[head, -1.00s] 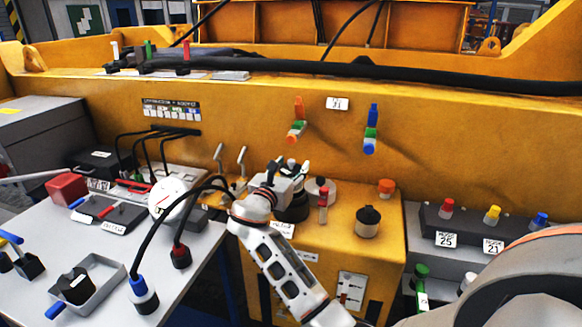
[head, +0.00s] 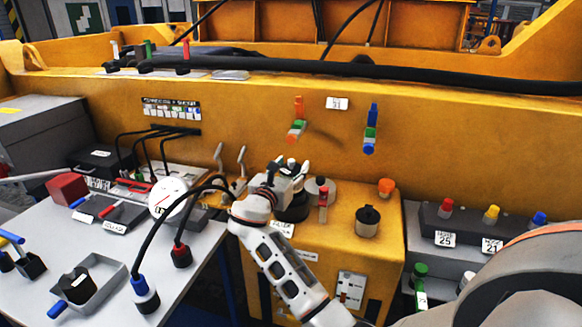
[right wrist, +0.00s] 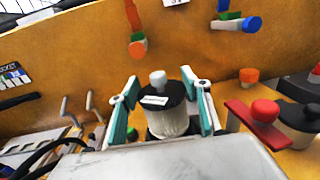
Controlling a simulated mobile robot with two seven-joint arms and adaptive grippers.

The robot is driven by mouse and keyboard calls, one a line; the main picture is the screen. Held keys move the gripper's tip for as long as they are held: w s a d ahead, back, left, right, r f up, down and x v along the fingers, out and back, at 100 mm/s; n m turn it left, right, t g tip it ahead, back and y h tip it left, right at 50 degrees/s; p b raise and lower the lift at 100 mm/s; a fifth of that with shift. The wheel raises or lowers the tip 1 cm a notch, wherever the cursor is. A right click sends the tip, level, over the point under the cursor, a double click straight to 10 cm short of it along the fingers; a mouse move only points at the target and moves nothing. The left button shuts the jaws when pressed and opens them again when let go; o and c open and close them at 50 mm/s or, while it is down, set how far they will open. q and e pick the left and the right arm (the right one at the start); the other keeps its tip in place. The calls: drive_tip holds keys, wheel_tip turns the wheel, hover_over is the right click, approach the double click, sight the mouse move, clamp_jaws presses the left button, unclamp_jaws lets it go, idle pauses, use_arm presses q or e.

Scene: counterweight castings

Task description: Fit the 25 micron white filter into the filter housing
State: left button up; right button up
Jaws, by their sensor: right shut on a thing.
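My right gripper (head: 291,172) reaches over the yellow cabinet (head: 350,260) in the head view. In the right wrist view its teal-lined fingers (right wrist: 161,94) are shut on a filter with a white knob (right wrist: 157,78), a black labelled cap and a pale ribbed body (right wrist: 172,122). The filter looks about upright. A black round part (head: 293,212), perhaps the filter housing, shows just below the gripper in the head view. The filter's lower end is hidden, so I cannot tell whether it sits inside that part. The label is unreadable. My left gripper is out of view.
A red-handled part (head: 323,198), a black canister (head: 367,222) and an orange cap (head: 386,186) stand right of the gripper. Two levers (head: 241,158) and black cables are on its left. A rack (head: 470,224) with red, yellow and blue knobs is at right.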

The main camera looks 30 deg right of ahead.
drive_tip(key=shift+f+b, duration=1.8)
drive_tip(key=shift+f, duration=2.1)
drive_tip(key=o, duration=1.3)
drive_tip(key=shift+c, duration=0.2)
drive_tip(key=v, duration=1.2)
